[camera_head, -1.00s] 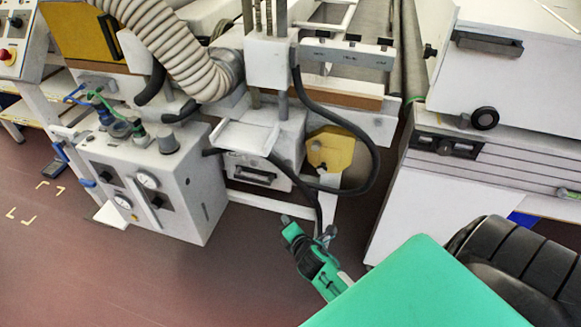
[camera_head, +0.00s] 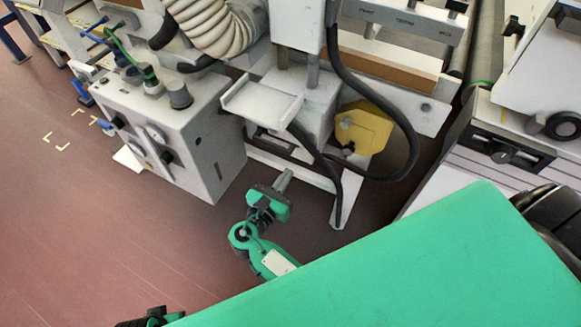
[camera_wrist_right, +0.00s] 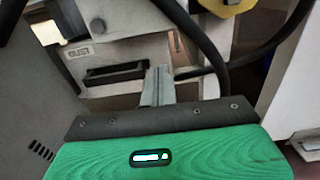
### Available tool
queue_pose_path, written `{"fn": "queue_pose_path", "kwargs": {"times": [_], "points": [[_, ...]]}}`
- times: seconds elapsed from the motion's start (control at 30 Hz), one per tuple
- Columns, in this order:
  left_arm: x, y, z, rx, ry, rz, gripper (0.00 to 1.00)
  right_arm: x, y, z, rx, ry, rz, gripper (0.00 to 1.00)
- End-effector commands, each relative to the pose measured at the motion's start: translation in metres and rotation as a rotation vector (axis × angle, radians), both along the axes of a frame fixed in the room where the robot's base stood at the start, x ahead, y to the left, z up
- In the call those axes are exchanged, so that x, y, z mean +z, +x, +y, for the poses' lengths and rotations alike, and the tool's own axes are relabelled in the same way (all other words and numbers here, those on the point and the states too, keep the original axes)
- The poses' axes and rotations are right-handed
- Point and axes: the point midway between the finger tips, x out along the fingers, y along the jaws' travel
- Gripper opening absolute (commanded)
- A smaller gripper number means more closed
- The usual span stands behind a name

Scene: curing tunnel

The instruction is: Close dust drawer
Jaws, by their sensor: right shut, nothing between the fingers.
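The dust drawer shows in the right wrist view as a pale front (camera_wrist_right: 128,58) with a "DUST" label and a dark recessed handle. In the head view its dark handle (camera_head: 272,141) shows low on the machine, partly hidden by a pale tray above. I cannot tell how far out the drawer stands. My right gripper (camera_head: 284,179) is shut and empty, just in front of the drawer. In the right wrist view its fingertips (camera_wrist_right: 159,76) overlap the handle's right end; I cannot tell whether they touch. My left gripper is not clearly in view.
A black hose (camera_head: 400,125) loops down on the right, near a yellow bracket (camera_head: 362,130). A white cabinet (camera_head: 470,165) stands further right. The reddish floor (camera_head: 120,235) is clear at left.

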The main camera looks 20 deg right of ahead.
Motion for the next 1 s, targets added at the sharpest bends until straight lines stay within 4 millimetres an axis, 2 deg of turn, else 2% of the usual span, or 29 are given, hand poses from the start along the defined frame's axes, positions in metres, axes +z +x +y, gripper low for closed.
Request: {"fn": "queue_pose_path", "kwargs": {"times": [0.3, 0.5, 0.7, 1.0], "points": [[0.0, 0.0, -0.001, 0.001, -0.002, -0.002, 0.0, 0.0, 0.043, -0.055, -0.001, -0.002, -0.002, 0.0], [0.005, 0.002, -0.003, 0.003, -0.009, -0.011, 0.0, 0.0, 0.063, -0.081, 0.0, 0.001, -0.001, 0.0], [0.007, 0.002, -0.005, 0.005, -0.014, -0.015, 0.0, 0.0, 0.072, -0.093, 0.001, 0.001, 0.001, 0.0], [0.006, 0.001, -0.005, 0.006, -0.014, -0.011, 0.0, 0.0, 0.073, -0.095, 0.001, 0.002, 0.0, 0.0]]}}
